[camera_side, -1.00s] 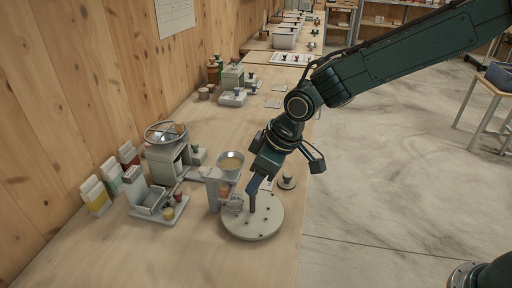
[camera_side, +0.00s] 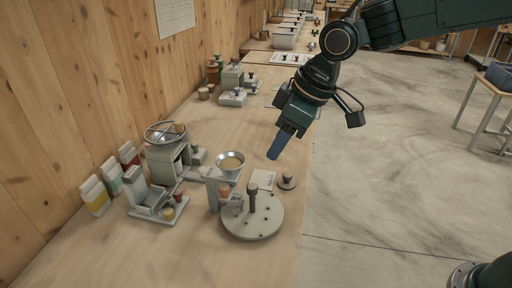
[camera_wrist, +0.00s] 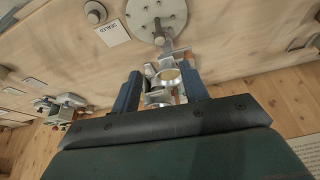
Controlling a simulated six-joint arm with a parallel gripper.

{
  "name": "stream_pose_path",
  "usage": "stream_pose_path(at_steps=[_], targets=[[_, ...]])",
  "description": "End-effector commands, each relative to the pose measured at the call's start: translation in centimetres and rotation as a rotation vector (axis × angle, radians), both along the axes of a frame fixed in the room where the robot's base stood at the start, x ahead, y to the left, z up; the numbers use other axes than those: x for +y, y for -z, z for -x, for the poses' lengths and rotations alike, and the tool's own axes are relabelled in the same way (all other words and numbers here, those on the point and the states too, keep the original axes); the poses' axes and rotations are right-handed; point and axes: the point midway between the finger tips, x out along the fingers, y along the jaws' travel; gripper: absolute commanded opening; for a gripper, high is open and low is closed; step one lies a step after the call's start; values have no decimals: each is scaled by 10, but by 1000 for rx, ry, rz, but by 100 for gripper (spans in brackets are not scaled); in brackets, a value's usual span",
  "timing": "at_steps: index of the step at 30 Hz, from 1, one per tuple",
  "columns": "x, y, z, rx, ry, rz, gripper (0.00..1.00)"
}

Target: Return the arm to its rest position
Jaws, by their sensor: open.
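My gripper (camera_side: 279,146) is raised above the wooden bench, clear of the round disc and to its upper right in the side view. Its blue fingers show apart in the wrist view (camera_wrist: 160,88), with nothing held between them. The pale round disc (camera_side: 262,222) lies on the bench with small dark holes and an upright dark peg (camera_side: 252,197) on it. In the wrist view the disc (camera_wrist: 172,10) is cut by the top edge. My arm reaches in from the upper right.
A dispenser with a metal bowl (camera_side: 231,161) stands beside the disc. A mill with a wheel (camera_side: 167,134), several cartons (camera_side: 95,195) and a label card (camera_side: 263,179) stand or lie nearby. A small knobbed weight (camera_side: 287,180) sits near the bench's right edge. Open floor lies right.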

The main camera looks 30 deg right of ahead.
Motion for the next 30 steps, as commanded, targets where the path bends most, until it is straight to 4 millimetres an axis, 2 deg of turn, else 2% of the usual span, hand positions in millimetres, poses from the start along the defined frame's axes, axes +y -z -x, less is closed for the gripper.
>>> stream_pose_path(at_steps=[9, 14, 20, 30], targets=[[-1, -1, 0, -1, 2, -1, 44], [-9, -6, 5, -5, 20, -1, 44], [-39, -23, 22, -17, 89, -4, 44], [-108, -51, 80, -42, 269, -10, 44]])
